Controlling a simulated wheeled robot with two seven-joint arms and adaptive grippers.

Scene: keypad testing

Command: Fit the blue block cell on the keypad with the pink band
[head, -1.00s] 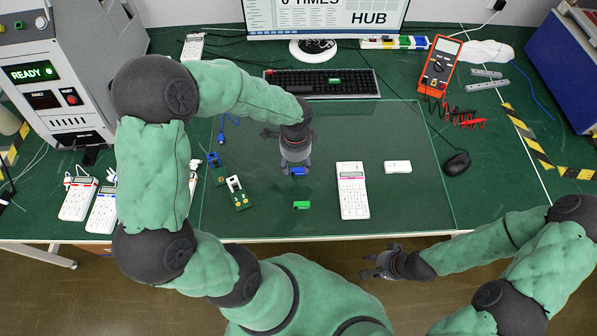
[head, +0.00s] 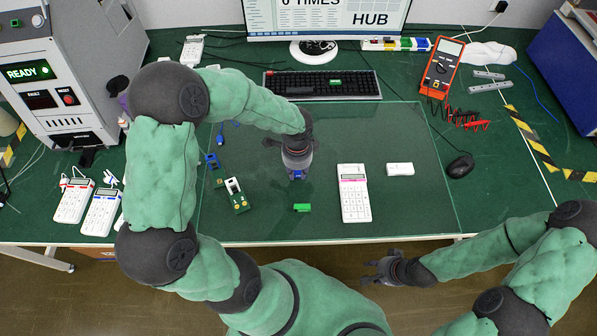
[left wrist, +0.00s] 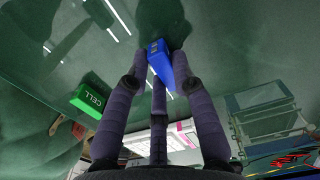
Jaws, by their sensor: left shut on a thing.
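The blue block cell (head: 296,175) is between the fingertips of my left gripper (head: 297,169), low over the glass mat. The left wrist view shows the blue cell (left wrist: 158,62) tilted between the shut fingers, with a dark reflection beyond it. I cannot tell whether it touches the glass. The white keypad with the pink band (head: 353,193) lies on the mat to the right of this gripper. It shows partly behind the fingers in the left wrist view (left wrist: 178,140). My right gripper (head: 376,270) looks open and empty, in front of the table edge.
A green cell (head: 302,208) lies left of the keypad, and a small white piece (head: 400,169) right of it. A green board (head: 236,196) lies at left. A keyboard (head: 322,84) stands behind, a mouse (head: 459,166) at right. The mat is bare between these.

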